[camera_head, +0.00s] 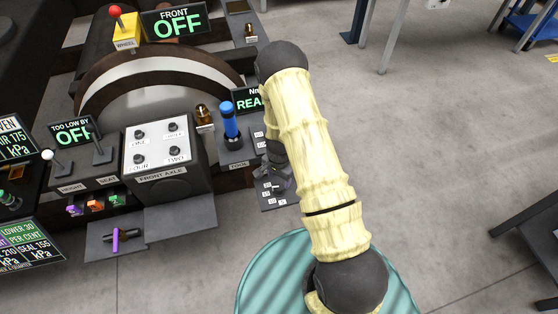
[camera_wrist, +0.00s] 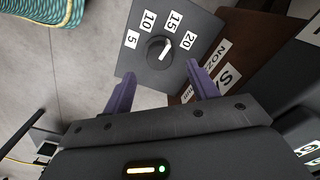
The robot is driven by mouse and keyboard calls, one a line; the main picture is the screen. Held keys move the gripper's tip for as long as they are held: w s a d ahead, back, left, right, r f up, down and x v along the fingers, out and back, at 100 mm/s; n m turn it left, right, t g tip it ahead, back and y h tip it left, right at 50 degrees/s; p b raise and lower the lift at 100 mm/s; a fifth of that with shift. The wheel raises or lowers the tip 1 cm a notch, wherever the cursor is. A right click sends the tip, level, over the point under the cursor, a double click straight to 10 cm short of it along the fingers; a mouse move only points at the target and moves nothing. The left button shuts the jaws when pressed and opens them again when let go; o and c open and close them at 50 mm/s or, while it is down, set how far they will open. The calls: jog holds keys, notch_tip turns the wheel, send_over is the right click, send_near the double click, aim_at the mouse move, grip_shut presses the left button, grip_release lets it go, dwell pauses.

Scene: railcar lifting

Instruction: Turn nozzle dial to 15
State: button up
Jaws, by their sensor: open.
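The nozzle dial (camera_wrist: 158,52) is a dark round knob on a grey plate (camera_wrist: 158,82), with white labels 5, 10, 15 and 20 around it. Its white pointer appears to aim between 15 and 20; the exact setting is hard to read. My gripper (camera_wrist: 160,73) is open, its two purple fingers apart and empty. In the wrist view the knob shows just beyond the fingertips, roughly centred between them; contact is not visible. In the head view my gripper (camera_head: 276,160) is above the labelled plate (camera_head: 268,206), and my arm partly hides both.
A blue-handled lever (camera_head: 229,122) on its base stands left of my gripper. The front axle box (camera_head: 162,155) with several knobs is farther left. A nozzle display (camera_head: 243,101) is partly hidden by my arm. Floor at right is open, with table legs at the edges.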

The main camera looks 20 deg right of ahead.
notch_tip(320, 180, up, 11)
dwell(0.3)
jog(key=shift+r, duration=0.1)
dwell(0.4)
notch_tip(320, 180, up, 18)
jog(key=r+n+t+p, duration=0.1)
jog(key=n+p, duration=0.4)
send_over(279, 186)
jog(key=s, duration=0.5)
jog(key=s+r+n+t+p, duration=0.1)
jog(key=s+r+n+p, duration=0.2)
jog(key=s+r, duration=0.6)
notch_tip(279, 186, up, 2)
jog(key=n, duration=0.2)
jog(key=shift+r+n+t+p, duration=0.25)
jog(key=shift+n+t+p, duration=0.05)
jog(key=shift+p, duration=0.05)
jog(key=shift+c, duration=0.5)
jog(key=c, duration=0.4)
jog(key=shift+a, duration=0.2)
